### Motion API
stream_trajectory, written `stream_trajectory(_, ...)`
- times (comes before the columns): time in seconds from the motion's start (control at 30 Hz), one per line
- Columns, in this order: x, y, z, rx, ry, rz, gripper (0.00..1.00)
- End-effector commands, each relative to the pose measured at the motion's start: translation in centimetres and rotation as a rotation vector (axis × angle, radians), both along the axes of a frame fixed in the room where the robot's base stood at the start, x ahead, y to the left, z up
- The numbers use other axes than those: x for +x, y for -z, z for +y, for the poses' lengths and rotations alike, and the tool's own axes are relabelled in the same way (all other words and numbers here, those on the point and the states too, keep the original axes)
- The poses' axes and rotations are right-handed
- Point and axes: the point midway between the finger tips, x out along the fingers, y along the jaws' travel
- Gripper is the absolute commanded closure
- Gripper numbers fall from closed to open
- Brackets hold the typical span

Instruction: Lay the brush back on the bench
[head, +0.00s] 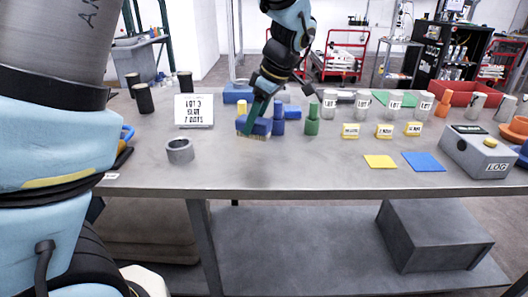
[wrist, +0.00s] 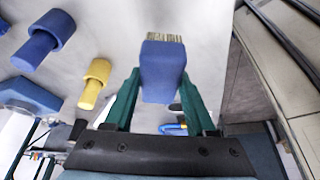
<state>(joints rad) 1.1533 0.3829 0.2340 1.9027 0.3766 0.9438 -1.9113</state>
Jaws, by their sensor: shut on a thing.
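The brush (head: 260,127) has a blue block body and pale bristles along its lower edge in the head view. My gripper (head: 256,118) has green fingers and is shut on the brush, over the back middle of the grey bench (head: 225,172). The bristles point down, close to the bench top; I cannot tell whether they touch it. In the wrist view the brush (wrist: 162,68) sits between the two green fingers, its bristles at the far end.
A yellow peg (wrist: 95,84) is beside the gripper. The bench front middle is clear.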

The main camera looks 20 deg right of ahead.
Motion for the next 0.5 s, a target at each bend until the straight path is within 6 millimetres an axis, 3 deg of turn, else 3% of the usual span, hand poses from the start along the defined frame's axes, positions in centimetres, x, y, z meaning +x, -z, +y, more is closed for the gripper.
stream_trajectory(0.1, 0.0, 2.0, 0.1, 0.005, 0.0, 0.002, 0.89)
stream_trajectory(0.5, 0.0, 6.7, 0.1, 0.004, 0.001, 0.001, 0.89)
